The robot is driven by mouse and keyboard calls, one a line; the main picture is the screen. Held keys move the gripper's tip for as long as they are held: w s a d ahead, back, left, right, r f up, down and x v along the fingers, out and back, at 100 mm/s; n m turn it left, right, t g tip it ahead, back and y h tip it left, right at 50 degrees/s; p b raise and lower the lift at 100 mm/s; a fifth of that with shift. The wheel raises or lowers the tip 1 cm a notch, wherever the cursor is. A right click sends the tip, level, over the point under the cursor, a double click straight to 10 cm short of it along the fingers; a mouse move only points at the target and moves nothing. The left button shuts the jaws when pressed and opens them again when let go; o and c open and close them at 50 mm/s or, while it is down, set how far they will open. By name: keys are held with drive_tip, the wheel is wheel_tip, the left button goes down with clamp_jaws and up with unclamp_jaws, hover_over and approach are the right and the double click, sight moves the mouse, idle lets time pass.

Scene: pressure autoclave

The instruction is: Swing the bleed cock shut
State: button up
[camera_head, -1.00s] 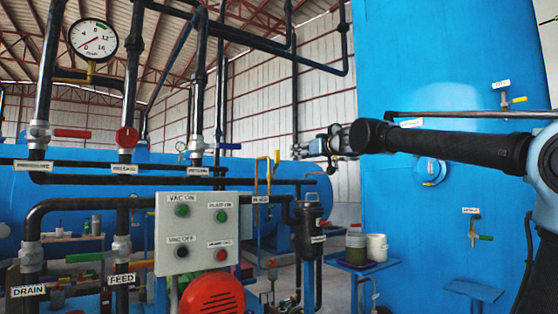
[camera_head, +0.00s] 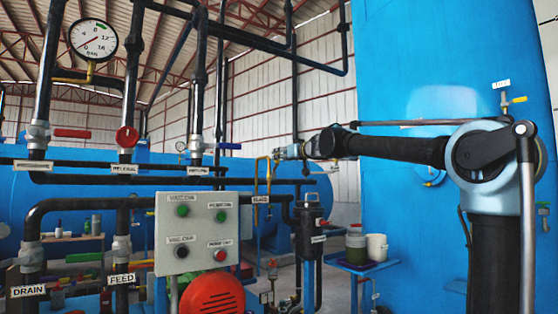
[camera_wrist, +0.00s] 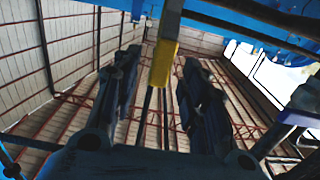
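The bleed cock's yellow lever (camera_wrist: 163,62) hangs between the two dark fingers of my gripper (camera_wrist: 160,58) in the wrist view. The fingers stand apart on either side of it, with gaps visible, so the gripper is open around the lever. In the head view my gripper (camera_head: 280,153) is at the top of the thin yellow bleed pipe (camera_head: 257,178), above the BLEED label (camera_head: 261,199). There the gripper largely covers the lever, and contact cannot be told.
A grey control box (camera_head: 190,232) with buttons stands at the front, with a red round cover (camera_head: 211,294) below. Black pipes run left and overhead. A blue tank (camera_head: 430,60) stands right, and a small blue table (camera_head: 360,265) holds a white bucket (camera_head: 377,247).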

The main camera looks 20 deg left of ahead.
drive_tip(key=shift+x, duration=1.9)
drive_tip(key=shift+c, duration=0.6)
clamp_jaws()
